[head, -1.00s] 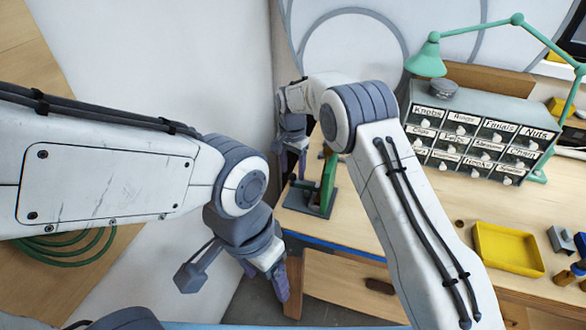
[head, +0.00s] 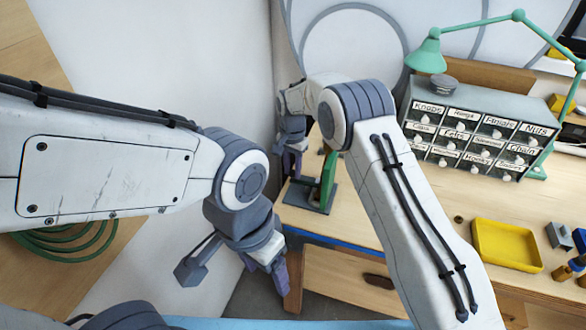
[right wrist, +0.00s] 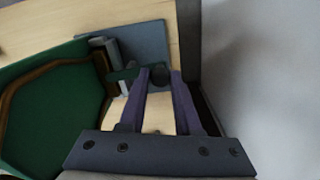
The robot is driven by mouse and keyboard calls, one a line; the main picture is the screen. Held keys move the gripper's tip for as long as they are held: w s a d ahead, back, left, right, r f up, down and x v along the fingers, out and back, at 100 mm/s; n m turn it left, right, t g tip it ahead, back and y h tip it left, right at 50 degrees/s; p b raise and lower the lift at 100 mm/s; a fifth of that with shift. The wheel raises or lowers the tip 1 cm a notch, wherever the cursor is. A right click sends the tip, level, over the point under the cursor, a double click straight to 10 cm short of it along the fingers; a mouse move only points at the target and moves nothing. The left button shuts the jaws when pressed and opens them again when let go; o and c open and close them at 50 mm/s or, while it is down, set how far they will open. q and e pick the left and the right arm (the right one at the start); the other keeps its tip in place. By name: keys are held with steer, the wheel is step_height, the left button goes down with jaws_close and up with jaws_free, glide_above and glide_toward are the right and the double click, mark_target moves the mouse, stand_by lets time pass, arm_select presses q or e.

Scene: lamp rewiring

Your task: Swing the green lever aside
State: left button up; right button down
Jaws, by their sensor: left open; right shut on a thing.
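The green lever (right wrist: 123,73) shows in the right wrist view as a short bar beside a grey post, ending in a dark round knob (right wrist: 160,77). My right gripper (right wrist: 159,74) is shut on the knob end of the lever. In the head view my right gripper (head: 291,168) is just left of the upright green plate (head: 328,180), and the lever itself is mostly hidden there. The green plate fills the left of the right wrist view. My left gripper (head: 281,285) is open and empty, hanging low in front of the bench.
The grey base (head: 312,197) of the fixture sits at the bench's left corner by the wall. A drawer cabinet (head: 470,92), a green lamp (head: 430,55) and a yellow tray (head: 507,245) are to the right. My right arm crosses over the bench.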

steer(key=s+n+b, duration=0.1)
steer(key=n, duration=0.2)
steer(key=shift+s, duration=0.2)
steer(key=n, duration=0.1)
steer(key=s+n+b, duration=0.1)
steer(key=n, duration=0.3)
steer(key=shift+s+d, duration=0.2)
steer(key=shift+s, duration=0.2)
steer(key=n, duration=0.1)
steer(key=s+n, duration=0.1)
steer(key=n, duration=0.1)
steer(key=d+n+b, duration=0.1)
steer(key=shift+s, duration=0.25)
steer(key=shift+s+d+n, duration=0.2)
steer(key=shift+d+n, duration=0.15)
steer(key=shift+n, duration=0.6)
steer(key=shift+s+d+n, duration=0.15)
steer(key=shift+d+n, duration=0.15)
steer(key=shift+n, duration=0.65)
steer(key=shift+r, duration=0.1)
steer(key=c, duration=0.6)
jaws_free()
step_height(320, 180, up, 10)
steer(key=b, duration=0.2)
steer(key=shift+r+b, duration=0.2)
steer(key=shift+b, duration=0.1)
